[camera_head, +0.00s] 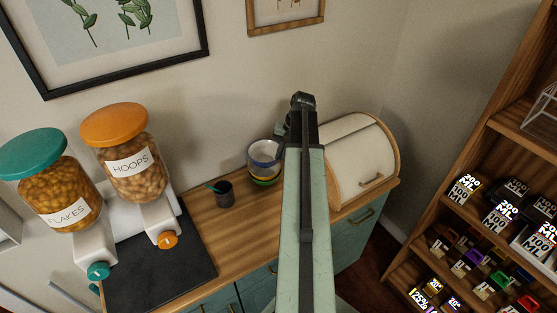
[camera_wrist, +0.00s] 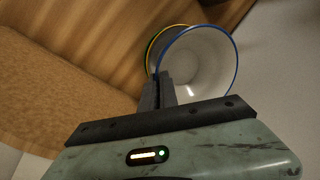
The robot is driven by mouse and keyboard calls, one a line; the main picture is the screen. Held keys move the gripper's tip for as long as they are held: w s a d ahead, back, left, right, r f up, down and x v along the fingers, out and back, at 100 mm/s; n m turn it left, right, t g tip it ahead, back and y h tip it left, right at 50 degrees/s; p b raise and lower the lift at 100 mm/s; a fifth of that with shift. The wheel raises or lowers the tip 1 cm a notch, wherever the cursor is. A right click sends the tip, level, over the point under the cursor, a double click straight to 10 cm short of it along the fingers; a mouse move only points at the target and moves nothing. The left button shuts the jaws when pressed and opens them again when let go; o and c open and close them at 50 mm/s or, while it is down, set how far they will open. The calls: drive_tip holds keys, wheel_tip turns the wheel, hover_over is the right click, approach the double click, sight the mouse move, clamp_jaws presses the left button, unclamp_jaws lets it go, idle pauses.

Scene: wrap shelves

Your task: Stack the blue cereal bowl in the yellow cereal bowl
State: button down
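The blue-rimmed cereal bowl (camera_head: 264,153) is at the top of a small stack on the wooden counter, left of my arm. It also shows in the wrist view (camera_wrist: 205,65), its pale inside facing the camera. The yellow-rimmed cereal bowl (camera_head: 265,179) is below it; in the wrist view only a strip of its yellow rim (camera_wrist: 162,38) shows beside the blue one. My gripper (camera_wrist: 160,85) has its dark fingers close together at the blue bowl's near rim, which appears to run between them. In the head view my arm hides the fingers.
A green-rimmed bowl (camera_head: 264,184) is lowest in the stack. A dark cup (camera_head: 225,198) stands to the left, and the bread box (camera_head: 361,160) stands close on the right. The hoops dispenser (camera_head: 133,168) and flakes dispenser (camera_head: 50,192) stand further left. The wall is close behind.

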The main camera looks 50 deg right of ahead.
wheel_tip(320, 180, down, 2)
drive_tip(key=shift+d+f+b, duration=0.1)
drive_tip(key=shift+f+b, duration=0.15)
drive_tip(key=shift+b, duration=0.3)
drive_tip(key=shift+w+a+r, duration=0.1)
drive_tip(key=shift+a+r, duration=0.1)
drive_tip(key=shift+r, duration=0.05)
drive_tip(key=shift+f+b, duration=0.35)
drive_tip(key=shift+f, duration=0.25)
drive_tip(key=c, duration=1.6)
unclamp_jaws()
drive_tip(key=shift+r, duration=0.2)
drive_tip(key=shift+r+p, duration=0.35)
drive_tip(key=shift+p, duration=0.15)
drive_tip(key=p+v, duration=1.1)
drive_tip(key=v, duration=0.1)
drive_tip(key=shift+p, duration=0.3)
